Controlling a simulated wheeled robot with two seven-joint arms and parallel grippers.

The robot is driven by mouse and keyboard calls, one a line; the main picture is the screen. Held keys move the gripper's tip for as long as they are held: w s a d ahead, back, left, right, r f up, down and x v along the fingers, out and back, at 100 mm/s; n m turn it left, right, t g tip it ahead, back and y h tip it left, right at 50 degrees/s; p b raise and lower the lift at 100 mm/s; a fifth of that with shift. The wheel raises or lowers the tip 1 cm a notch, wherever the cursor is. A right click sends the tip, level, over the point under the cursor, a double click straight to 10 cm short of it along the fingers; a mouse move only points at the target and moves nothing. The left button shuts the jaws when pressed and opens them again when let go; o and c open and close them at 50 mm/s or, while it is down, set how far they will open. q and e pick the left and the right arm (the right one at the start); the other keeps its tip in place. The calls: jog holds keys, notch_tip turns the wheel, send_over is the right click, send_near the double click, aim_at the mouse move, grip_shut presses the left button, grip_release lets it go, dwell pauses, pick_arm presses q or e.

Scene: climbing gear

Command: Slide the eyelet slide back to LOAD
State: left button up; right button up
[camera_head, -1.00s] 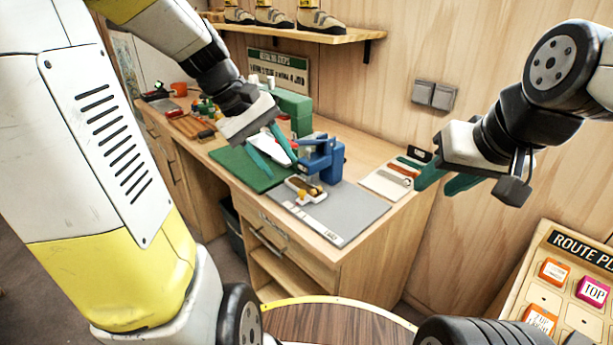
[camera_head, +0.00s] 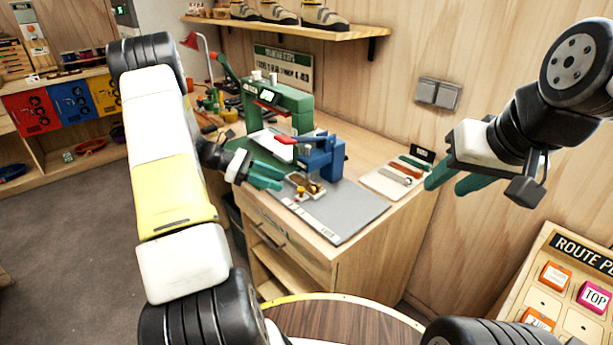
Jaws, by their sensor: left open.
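The eyelet slide, a small light tray with a brass knob (camera_head: 303,188), sits at the foot of the blue press (camera_head: 320,158) on a grey mat (camera_head: 345,210). The mat carries a pale strip with small lettering, hard to read. My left gripper (camera_head: 268,177), with green fingertips, is open and empty just left of the slide, low over the bench and apart from the knob. My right gripper (camera_head: 455,180) is open and empty in the air, right of the bench.
A larger green press (camera_head: 285,100) stands behind the blue one. A pale board with strap-like pieces (camera_head: 398,178) lies at the bench's right. A red lamp (camera_head: 192,42) stands at the back left. A shelf with shoes (camera_head: 290,22) hangs above.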

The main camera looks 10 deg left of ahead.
aim_at(299, 188)
pick_arm(q)
jog(key=x, duration=0.6)
jog(key=shift+d, duration=0.2)
jog(key=shift+c, duration=0.2)
grip_shut()
dwell(1.0)
